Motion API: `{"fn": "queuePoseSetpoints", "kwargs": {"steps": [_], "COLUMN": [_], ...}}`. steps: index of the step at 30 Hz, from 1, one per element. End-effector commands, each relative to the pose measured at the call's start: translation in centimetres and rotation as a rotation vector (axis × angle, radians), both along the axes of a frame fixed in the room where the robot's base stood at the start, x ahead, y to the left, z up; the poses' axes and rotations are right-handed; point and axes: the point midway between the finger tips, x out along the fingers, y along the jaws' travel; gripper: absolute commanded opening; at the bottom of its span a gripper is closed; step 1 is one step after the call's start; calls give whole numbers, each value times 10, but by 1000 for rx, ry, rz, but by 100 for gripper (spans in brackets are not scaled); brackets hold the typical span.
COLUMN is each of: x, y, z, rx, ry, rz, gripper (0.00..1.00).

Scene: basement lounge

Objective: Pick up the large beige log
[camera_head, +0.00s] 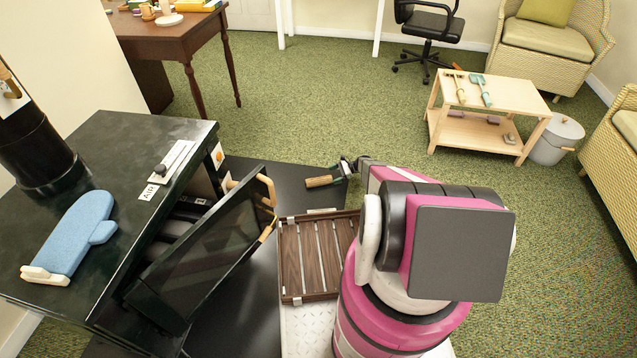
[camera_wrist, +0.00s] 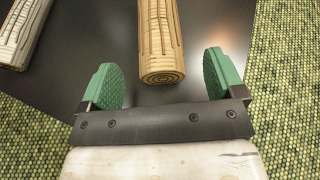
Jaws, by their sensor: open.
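A beige log (camera_wrist: 159,40) with ringed end grain lies on the dark surface in the wrist view, its near end between and just ahead of my fingertips. A tan log (camera_head: 320,181), apparently the same one, lies near the edge of the black slab in the head view. My gripper (camera_wrist: 163,76) has green pads spread wide, one on each side of the log's near end, with gaps to both. It also shows in the head view (camera_head: 346,168), beside the log's right end, partly hidden by my arm. A paler greyish log (camera_wrist: 20,30) lies to the left in the wrist view.
A black stove (camera_head: 110,150) with a glass door (camera_head: 205,255) swung open stands left of the log. A slatted wooden tray (camera_head: 290,262) is in front. Green carpet (camera_head: 300,110) is clear behind, up to a low wooden table (camera_head: 510,92).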

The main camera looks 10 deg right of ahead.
Motion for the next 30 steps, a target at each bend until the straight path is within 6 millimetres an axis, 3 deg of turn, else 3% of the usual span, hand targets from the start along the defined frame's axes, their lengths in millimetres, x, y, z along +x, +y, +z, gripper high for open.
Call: {"fn": "queuePoseSetpoints", "kwargs": {"steps": [8, 15, 23, 26, 29, 30], "x": [-3, -6, -6, -6, -6, -6], "y": [19, 49, 53, 53, 53, 53], "z": [-10, -23, -24, -24, -25, -25], "rx": [2, 1, 1, 1, 1, 1], "ry": [1, 0, 0, 0, 0, 0], "rz": [1, 2, 0, 0, 0, 0], "gripper": [88, 88, 88, 62, 30, 28]}}
